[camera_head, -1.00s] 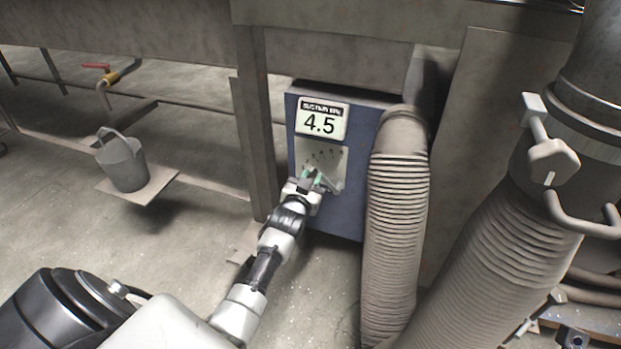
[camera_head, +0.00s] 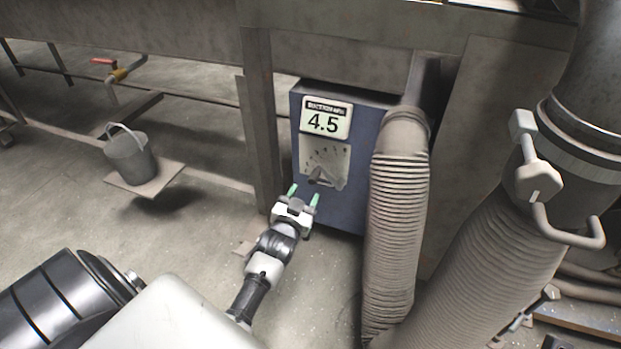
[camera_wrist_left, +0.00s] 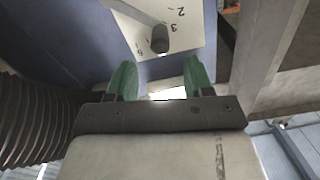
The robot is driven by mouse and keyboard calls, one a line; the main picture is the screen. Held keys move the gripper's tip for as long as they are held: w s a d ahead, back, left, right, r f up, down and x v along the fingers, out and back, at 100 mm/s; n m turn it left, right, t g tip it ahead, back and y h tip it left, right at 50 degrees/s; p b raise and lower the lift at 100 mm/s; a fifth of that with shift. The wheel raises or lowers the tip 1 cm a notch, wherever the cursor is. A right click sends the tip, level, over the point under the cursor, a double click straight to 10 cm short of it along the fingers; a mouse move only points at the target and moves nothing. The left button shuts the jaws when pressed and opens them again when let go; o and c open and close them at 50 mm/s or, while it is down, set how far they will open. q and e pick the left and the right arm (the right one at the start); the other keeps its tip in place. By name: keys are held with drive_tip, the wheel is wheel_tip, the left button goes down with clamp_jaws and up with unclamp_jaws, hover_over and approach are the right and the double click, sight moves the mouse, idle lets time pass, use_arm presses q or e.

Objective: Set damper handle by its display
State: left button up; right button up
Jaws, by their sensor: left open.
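The display (camera_head: 325,119) on the blue box (camera_head: 355,205) reads 4.5. Below it is a pale dial plate (camera_head: 328,160) with marks and a grey damper handle (camera_head: 320,176) near its lower part. In the left wrist view the handle (camera_wrist_left: 159,38) is a dark rounded knob on a bar, with the numbers 2 and 3 beside it on the plate. My left gripper (camera_head: 303,195) is open, its green fingertips apart and short of the handle. In the left wrist view the gripper (camera_wrist_left: 160,78) has nothing between its fingers. My right gripper is not in view.
A thick ribbed hose (camera_head: 397,220) runs down close to the box's right side. A metal post (camera_head: 260,130) stands left of it. A bucket (camera_head: 130,158) is on a floor plate at left. A large duct with another lever (camera_head: 537,175) is at right.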

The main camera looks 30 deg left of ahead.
use_arm(q)
drive_tip(key=shift+v, duration=1.35)
idle(0.8)
idle(0.5)
